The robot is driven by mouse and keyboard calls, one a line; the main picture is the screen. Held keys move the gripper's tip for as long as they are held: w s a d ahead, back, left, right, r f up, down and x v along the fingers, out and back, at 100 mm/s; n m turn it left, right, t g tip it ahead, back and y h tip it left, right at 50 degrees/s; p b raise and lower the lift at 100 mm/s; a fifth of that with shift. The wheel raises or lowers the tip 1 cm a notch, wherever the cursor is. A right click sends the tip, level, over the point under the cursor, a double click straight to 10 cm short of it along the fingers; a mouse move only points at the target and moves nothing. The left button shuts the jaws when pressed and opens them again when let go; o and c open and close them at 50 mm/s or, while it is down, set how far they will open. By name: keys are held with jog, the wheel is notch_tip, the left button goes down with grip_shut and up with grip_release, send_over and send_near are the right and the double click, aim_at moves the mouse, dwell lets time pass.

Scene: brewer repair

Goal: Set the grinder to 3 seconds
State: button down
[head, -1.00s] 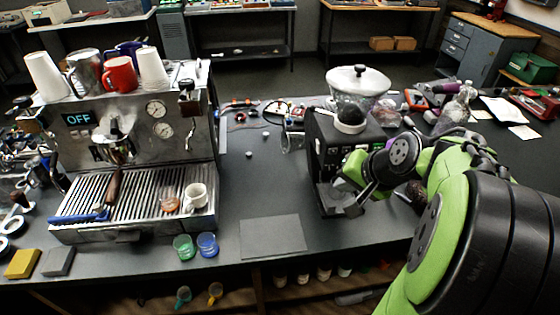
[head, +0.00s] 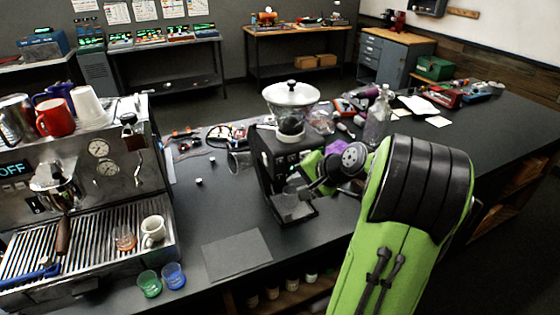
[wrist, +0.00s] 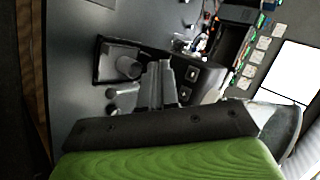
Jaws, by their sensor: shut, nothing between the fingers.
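The grinder (head: 262,160) is a black upright machine with a clear hopper (head: 290,98) and pale lid on top. Small light marks show on its front panel, too small to read. My gripper (head: 294,187) is at the grinder's front, below the panel; contact cannot be told. In the wrist view, my gripper (wrist: 160,66) is shut and empty, its fingers together. There the grinder (wrist: 203,76) lies on its side in the picture, with small round buttons or knobs (wrist: 192,75) just right of the fingertips. The set time cannot be read.
An espresso machine (head: 95,195) showing OFF stands left, with cups on top. Green (head: 149,284) and blue (head: 173,275) cups and a grey mat (head: 237,254) are near the front edge. A clear bottle (head: 377,120) and clutter lie behind my arm. The right counter is mostly bare.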

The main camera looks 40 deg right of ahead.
aim_at(280, 161)
jog(key=shift+w+d+p, duration=0.25)
jog(key=shift+w, duration=0.6)
jog(key=shift+w+d+p, duration=0.2)
jog(key=shift+w+d, duration=0.05)
jog(key=shift+w, duration=0.55)
jog(key=shift+w+d+p, duration=0.25)
jog(key=shift+w, duration=0.6)
jog(key=shift+w+d, duration=0.1)
jog(key=shift+w, duration=0.3)
jog(key=shift+w+d+r+p, duration=0.1)
jog(key=shift+w+p, duration=0.25)
jog(key=shift+p, duration=0.15)
jog(key=shift+s, duration=0.1)
dwell(0.4)
jog(key=shift+s+a, duration=0.25)
jog(key=shift+s, duration=0.45)
jog(key=shift+s+b, duration=0.1)
jog(key=shift+b, duration=0.2)
